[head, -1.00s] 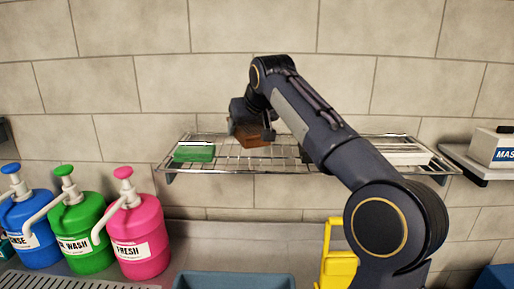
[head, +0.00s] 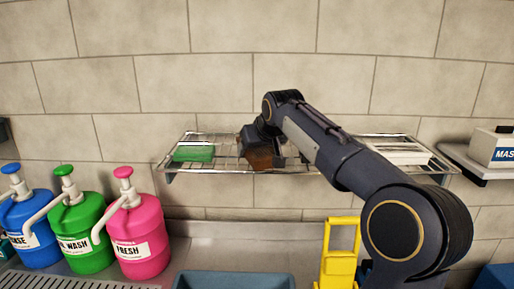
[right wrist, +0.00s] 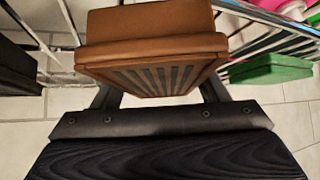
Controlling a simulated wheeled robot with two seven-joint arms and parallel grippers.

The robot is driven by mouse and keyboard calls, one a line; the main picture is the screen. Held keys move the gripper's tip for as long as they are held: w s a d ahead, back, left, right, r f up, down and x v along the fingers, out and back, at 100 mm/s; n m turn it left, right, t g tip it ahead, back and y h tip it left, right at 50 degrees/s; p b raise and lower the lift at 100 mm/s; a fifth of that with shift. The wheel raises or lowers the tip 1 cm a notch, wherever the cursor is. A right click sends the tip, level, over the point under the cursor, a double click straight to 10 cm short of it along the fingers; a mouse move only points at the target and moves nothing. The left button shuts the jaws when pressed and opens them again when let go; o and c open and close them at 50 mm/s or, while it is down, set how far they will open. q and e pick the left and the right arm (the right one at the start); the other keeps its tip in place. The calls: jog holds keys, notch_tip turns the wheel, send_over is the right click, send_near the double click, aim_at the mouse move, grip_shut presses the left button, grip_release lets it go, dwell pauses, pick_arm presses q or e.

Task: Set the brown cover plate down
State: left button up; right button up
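The brown cover plate (head: 261,160) is at the wire shelf, near its middle, at about the height of the rack. My right gripper (head: 265,147) is shut on it, and the right wrist view shows the brown plate (right wrist: 155,50) with its slotted face between the two fingers. I cannot tell whether the plate touches the shelf wires. The wire shelf (head: 228,168) is on the tiled wall. My left gripper is not in view.
A green block (head: 194,153) lies on the shelf's left part and a white item (head: 401,152) on its right part. A dark object (right wrist: 18,68) is at the left of the right wrist view. Pump bottles (head: 140,240), a yellow stand (head: 339,265) and a blue-grey bin (head: 235,281) are below.

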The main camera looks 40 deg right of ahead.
jog(key=o, duration=0.4)
jog(key=shift+r, duration=0.1)
jog(key=shift+s+r, duration=0.1)
jog(key=shift+r, duration=0.1)
jog(key=b+v, duration=0.1)
jog(key=v, duration=1.1)
jog(key=s+a+f+g+y, duration=0.1)
jog(key=s+a+f+y, duration=0.1)
jog(key=s+a+f, duration=0.5)
jog(key=s+a+f+n+g+y, duration=0.1)
jog(key=s+a+f, duration=0.6)
jog(key=f, duration=0.7)
jog(key=s+a+f+g+y, duration=0.1)
jog(key=s+a+f+y, duration=0.2)
jog(key=s+a+f, duration=0.4)
notch_tip(320, 180, down, 4)
jog(key=shift+s+a+r+n+y, duration=0.1)
jog(key=shift+a+n+y, duration=0.05)
jog(key=shift+n+y, duration=0.2)
jog(key=shift+s, duration=0.1)
